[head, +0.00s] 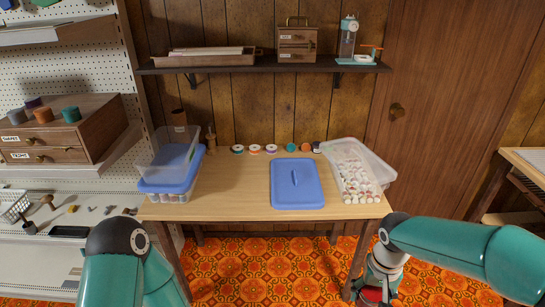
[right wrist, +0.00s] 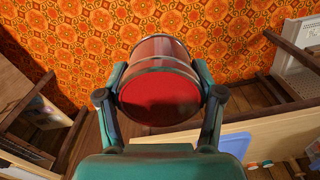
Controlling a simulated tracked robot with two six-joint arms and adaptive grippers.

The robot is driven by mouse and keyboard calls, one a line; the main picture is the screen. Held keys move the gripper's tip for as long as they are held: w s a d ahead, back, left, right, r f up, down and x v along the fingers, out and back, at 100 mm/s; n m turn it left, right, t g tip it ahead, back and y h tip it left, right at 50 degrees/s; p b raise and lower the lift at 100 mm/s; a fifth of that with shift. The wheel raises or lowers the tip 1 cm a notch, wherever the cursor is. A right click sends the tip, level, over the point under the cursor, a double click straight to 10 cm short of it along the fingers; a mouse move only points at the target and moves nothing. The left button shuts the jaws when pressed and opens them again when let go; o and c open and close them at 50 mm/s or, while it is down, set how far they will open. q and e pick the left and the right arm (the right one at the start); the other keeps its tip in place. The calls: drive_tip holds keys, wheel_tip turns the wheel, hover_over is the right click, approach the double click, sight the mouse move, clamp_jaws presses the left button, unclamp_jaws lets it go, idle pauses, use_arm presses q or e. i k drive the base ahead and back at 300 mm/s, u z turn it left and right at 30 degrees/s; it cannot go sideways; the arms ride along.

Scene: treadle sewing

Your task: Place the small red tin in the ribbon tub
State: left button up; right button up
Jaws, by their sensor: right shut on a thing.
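The small red tin (right wrist: 160,95) is between the fingers of my right gripper (right wrist: 160,100) in the right wrist view, its red round end facing the camera. In the head view the right gripper (head: 374,290) is low at the bottom edge, in front of the table's right side, with a bit of the red tin (head: 371,295) showing. An open clear tub (head: 378,168) at the table's right holds many small pale and reddish pieces. An empty-looking clear tub (head: 160,150) sits on a blue-lidded tub at the left. No label shows which is the ribbon tub. My left gripper is out of view.
A blue lid (head: 297,184) lies flat on the wooden table (head: 235,195), left of the right tub. Several small spools (head: 255,149) line the table's back. A shelf (head: 260,68) hangs above. The table's left middle is clear.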

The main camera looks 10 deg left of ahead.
sight(175, 161)
drive_tip(key=z, duration=0.55)
drive_tip(key=i, duration=0.15)
drive_tip(key=u, duration=1.75)
